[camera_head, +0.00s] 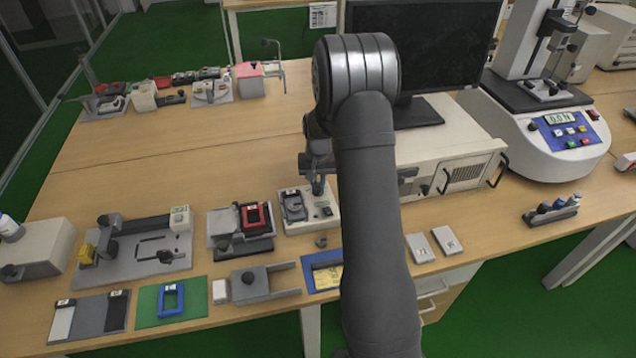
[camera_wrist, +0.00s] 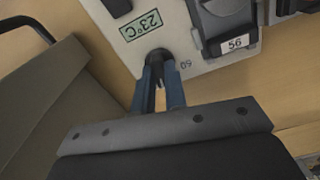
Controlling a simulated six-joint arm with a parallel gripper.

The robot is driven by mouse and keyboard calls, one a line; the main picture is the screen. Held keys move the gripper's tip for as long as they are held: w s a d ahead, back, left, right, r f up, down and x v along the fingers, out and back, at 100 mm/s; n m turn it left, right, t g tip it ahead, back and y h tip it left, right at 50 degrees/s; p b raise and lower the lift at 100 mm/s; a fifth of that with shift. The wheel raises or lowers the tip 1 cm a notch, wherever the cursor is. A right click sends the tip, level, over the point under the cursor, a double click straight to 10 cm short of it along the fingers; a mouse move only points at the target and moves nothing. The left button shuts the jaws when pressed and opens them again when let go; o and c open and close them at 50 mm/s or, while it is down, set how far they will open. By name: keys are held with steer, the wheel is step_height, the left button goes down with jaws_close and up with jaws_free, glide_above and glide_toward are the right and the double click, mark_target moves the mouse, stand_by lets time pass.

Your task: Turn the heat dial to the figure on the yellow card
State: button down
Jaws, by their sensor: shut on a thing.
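The heat unit (camera_head: 297,228) is a pale box with a dark grey piece on top, left of my arm in the head view. In the wrist view its pale top (camera_wrist: 195,72) carries a display (camera_wrist: 142,25) reading 23°C, upside down. My gripper (camera_wrist: 159,78) is shut on the black heat dial (camera_wrist: 157,56), beside a printed 60. The dial's pointer cannot be made out. In the head view my gripper (camera_head: 318,190) is over the unit. A yellow card (camera_head: 328,276) lies at the blue tray, partly behind my arm; its figure is not legible.
A dark block labelled 56 (camera_wrist: 232,42) sits close beside the dial. A stand with a red frame (camera_head: 254,215) is just left of the unit. A large pale cabinet (camera_head: 455,150) is close on the right. Bare table lies behind the unit.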

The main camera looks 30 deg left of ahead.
mark_target(318, 185)
steer(key=shift+n, duration=1)
steer(key=c, duration=1.5)
jaws_free()
steer(key=shift+o, duration=0.2)
step_height(318, 185, up, 18)
steer(key=shift+f, duration=0.25)
